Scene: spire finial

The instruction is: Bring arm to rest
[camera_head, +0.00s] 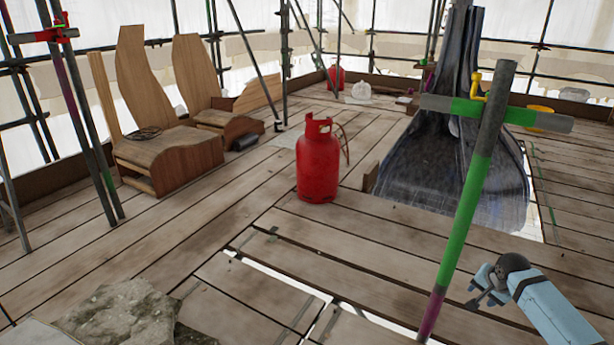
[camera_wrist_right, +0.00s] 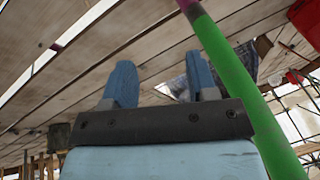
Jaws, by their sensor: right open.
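My right arm comes in at the lower right of the head view, light blue with a dark wrist joint. My right gripper (camera_head: 482,292) is over the plank floor, just right of a green-banded scaffold pole (camera_head: 464,205). In the right wrist view the two blue fingers of the right gripper (camera_wrist_right: 160,82) stand apart with nothing between them. The green pole (camera_wrist_right: 228,70) runs close beside the right finger there; I cannot tell whether they touch. My left gripper is not in view.
A red gas cylinder (camera_head: 317,165) stands mid-floor. Wooden seat-like pieces (camera_head: 168,150) stand at left, a stone block (camera_head: 118,315) lies at lower left. A dark chute-like sheet (camera_head: 450,165) hangs behind the pole. Floor gaps show near the front. Planks between cylinder and stone are clear.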

